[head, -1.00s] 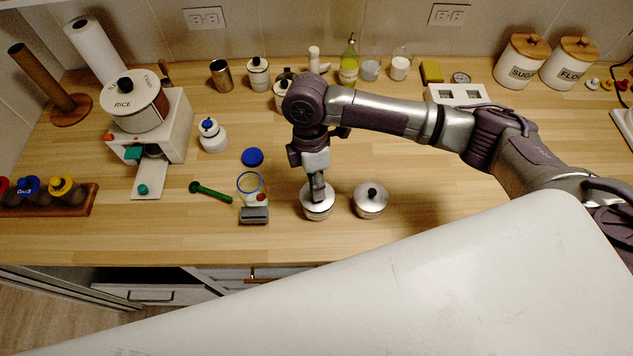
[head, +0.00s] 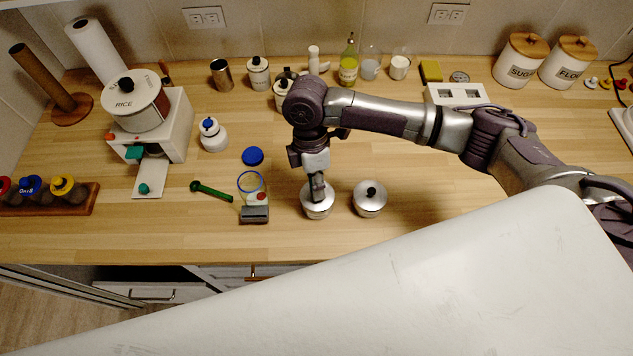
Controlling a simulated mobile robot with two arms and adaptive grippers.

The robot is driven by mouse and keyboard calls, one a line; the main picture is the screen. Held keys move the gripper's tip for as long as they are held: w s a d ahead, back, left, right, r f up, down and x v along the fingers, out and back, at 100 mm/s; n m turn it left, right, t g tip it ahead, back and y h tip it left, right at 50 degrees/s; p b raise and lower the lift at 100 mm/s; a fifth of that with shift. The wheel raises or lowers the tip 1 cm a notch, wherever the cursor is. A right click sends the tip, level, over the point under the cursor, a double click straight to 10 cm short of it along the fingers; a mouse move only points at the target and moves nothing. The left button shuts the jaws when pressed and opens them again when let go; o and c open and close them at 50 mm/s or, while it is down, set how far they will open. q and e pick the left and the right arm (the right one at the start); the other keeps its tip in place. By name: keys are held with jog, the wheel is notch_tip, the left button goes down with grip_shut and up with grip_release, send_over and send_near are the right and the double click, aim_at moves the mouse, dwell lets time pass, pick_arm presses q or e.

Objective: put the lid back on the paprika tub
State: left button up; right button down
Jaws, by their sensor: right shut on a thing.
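My right gripper (head: 318,194) points down over a small white tub (head: 317,215) near the front of the counter. It is shut on the knob of a silver lid (head: 306,203), with the fingers hiding the knob. The lid is over the tub's mouth; I cannot tell whether it is fully seated. A similar tub with a silver lid and black knob (head: 370,196) stands just to the right. No paprika label is readable on either tub. My left gripper is not in view.
Left of the tub are a clear jar with a blue rim (head: 250,182), a loose blue lid (head: 253,156), a grey block (head: 254,214) and a green tool (head: 210,190). Canisters and bottles line the back. The counter right of the second tub is bare.

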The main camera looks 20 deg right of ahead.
jog(key=shift+p, duration=0.45)
dwell(0.4)
dwell(0.3)
jog(key=c, duration=0.5)
grip_release()
jog(key=shift+c, duration=0.2)
notch_tip(320, 180, up, 5)
jog(key=p, duration=0.5)
jog(key=shift+r, duration=1)
